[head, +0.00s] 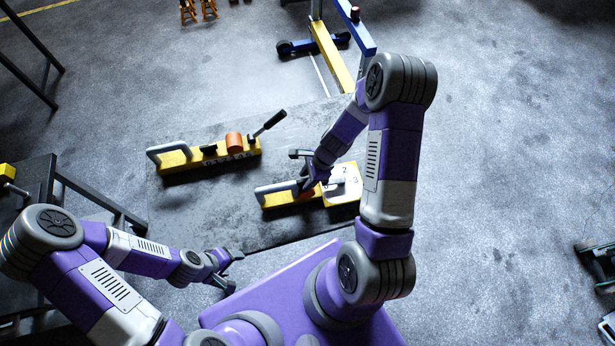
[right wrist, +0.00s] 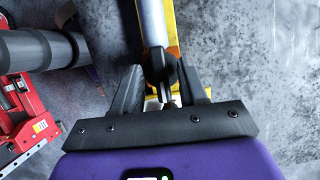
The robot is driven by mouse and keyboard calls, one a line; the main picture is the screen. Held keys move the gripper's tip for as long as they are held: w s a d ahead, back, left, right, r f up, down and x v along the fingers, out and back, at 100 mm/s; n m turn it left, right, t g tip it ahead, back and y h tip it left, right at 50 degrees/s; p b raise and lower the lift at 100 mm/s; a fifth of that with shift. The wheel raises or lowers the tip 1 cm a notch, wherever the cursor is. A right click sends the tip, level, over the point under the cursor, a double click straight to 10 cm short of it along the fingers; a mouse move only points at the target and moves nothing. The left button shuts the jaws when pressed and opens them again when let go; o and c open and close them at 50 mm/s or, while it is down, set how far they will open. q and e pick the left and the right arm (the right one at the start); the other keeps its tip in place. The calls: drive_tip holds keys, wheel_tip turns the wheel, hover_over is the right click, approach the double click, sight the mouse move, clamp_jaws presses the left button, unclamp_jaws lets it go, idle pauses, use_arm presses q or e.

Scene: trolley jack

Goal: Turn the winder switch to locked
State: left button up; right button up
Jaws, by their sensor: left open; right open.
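A yellow unit (head: 277,194) with a grey bar handle and a white plate marked 2 and 3 (head: 345,185) lies on the dark mat. My right gripper (head: 307,184) is over the middle of this unit and hides part of it. In the right wrist view the fingers (right wrist: 160,88) are open, one on each side of a small black part (right wrist: 160,66) on the unit. I cannot tell if they touch it, or which setting the switch has. My left gripper (head: 230,272) is open and empty, low at the mat's near edge.
A second yellow unit (head: 190,158) with a grey handle, an orange cylinder (head: 234,143) and a black-gripped lever (head: 268,124) lies further left on the mat (head: 215,215). A blue and yellow frame (head: 330,50) stands behind. The floor at right is mostly clear.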

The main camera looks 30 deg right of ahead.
drive_tip(key=shift+c, duration=0.4)
clamp_jaws()
